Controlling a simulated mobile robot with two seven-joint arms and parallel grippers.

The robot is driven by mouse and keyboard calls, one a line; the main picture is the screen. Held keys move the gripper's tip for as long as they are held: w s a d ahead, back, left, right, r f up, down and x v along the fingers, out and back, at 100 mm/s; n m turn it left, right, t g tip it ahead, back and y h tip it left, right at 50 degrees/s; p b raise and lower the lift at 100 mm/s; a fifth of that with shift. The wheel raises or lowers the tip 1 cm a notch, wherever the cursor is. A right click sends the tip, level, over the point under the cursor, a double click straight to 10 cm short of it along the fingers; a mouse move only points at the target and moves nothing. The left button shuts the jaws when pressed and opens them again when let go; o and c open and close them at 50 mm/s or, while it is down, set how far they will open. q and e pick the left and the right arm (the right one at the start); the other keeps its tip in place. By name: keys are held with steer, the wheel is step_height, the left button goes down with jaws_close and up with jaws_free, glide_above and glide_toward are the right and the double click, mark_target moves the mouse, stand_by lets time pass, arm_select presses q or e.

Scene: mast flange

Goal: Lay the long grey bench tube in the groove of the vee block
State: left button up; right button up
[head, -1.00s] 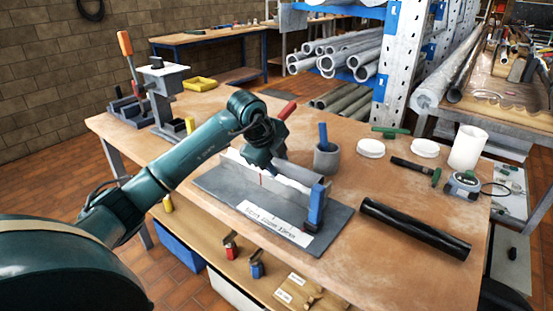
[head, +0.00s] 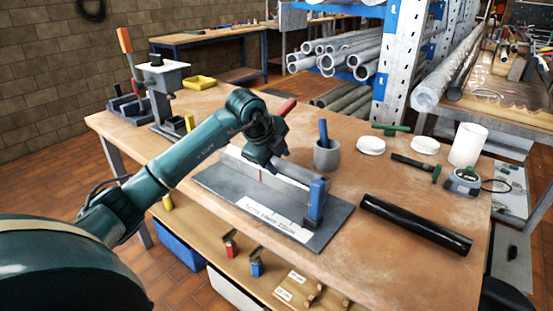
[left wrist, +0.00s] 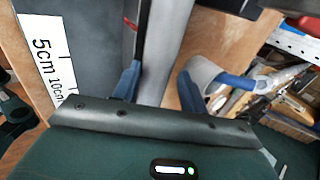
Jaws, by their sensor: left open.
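The long grey bench tube (left wrist: 170,45) runs up the left wrist view, between the two blue fingertips of my left gripper (left wrist: 158,88). The fingers are apart, one on each side of it. In the head view my left gripper (head: 270,162) is low over the vee block (head: 250,178), which stands on a dark grey base plate. A short part of the tube (head: 294,171) shows there behind the block's front wall. It seems to lie along the groove, but its underside is hidden. My right gripper is not in view.
A blue upright (head: 316,199) stands at the block's right end. A grey cup (head: 326,156) with a blue handle is close behind. A black tube (head: 415,224) lies to the right, with white lids and a tape measure (head: 462,181) beyond. The front right of the bench is clear.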

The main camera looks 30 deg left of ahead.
arm_select(q)
steer(key=shift+s+d+f+g, duration=0.1)
steer(key=shift+s+f+g, duration=0.1)
steer(key=shift+f, duration=0.3)
steer(key=shift+s+d+f+g, duration=0.1)
steer(key=shift+s+f, duration=0.05)
steer(key=shift+f, duration=0.3)
steer(key=v, duration=1.4)
steer(key=shift+w+a+r, duration=0.2)
steer(key=shift+w+r, duration=0.05)
steer(key=shift+r, duration=0.15)
